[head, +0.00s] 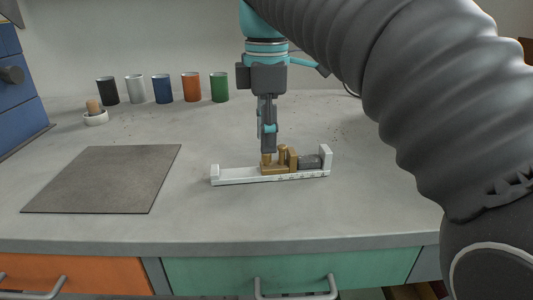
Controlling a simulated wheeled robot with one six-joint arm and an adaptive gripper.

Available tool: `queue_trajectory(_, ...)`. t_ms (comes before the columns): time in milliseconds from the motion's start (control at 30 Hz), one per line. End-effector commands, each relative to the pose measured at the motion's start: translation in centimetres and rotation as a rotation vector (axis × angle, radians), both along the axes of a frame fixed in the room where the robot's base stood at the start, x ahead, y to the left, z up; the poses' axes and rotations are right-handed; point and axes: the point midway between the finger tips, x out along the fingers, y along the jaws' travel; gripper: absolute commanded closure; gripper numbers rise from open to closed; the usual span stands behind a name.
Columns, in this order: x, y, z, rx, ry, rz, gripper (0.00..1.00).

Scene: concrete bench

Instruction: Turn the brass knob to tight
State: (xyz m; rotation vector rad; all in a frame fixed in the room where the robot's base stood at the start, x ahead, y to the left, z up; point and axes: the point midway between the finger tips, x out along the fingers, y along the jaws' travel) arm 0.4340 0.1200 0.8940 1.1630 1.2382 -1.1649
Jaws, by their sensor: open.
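A white clamp-like fixture (238,175) with raised ends lies on the bench, with small marks along its front edge. A brass carriage (292,160) sits on it, right of its middle, with short upright brass posts, one of them a knob (282,151). A dark grey cylinder (310,161) lies between the brass carriage and the fixture's right end. My gripper (268,150) points straight down, open, with its fingertips right at the top of the brass part's left side. The fingers partly hide the brass there, and I cannot tell whether they touch it.
A dark flat mat (100,180) lies to the left. Several coloured cups (162,89) stand along the back, near a small white dish (96,118) holding a tan peg. A blue cabinet (18,95) borders the left. The bench in front of the fixture is clear.

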Motion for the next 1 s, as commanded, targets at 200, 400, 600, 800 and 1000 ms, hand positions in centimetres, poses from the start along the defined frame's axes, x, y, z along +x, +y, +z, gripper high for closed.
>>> queue_trajectory(200,0.0,0.0,-2.5,0.0,-0.001,0.0,0.56)
queue_trajectory(400,0.0,0.0,-3.0,0.0,-0.002,0.0,0.56)
queue_trajectory(600,0.0,0.0,-3.0,0.0,-0.001,-0.001,0.56)
queue_trajectory(800,0.0,0.0,-3.0,0.0,-0.001,-0.001,1.0)
queue_trajectory(1000,0.0,0.0,-2.9,0.0,-0.001,-0.011,1.0)
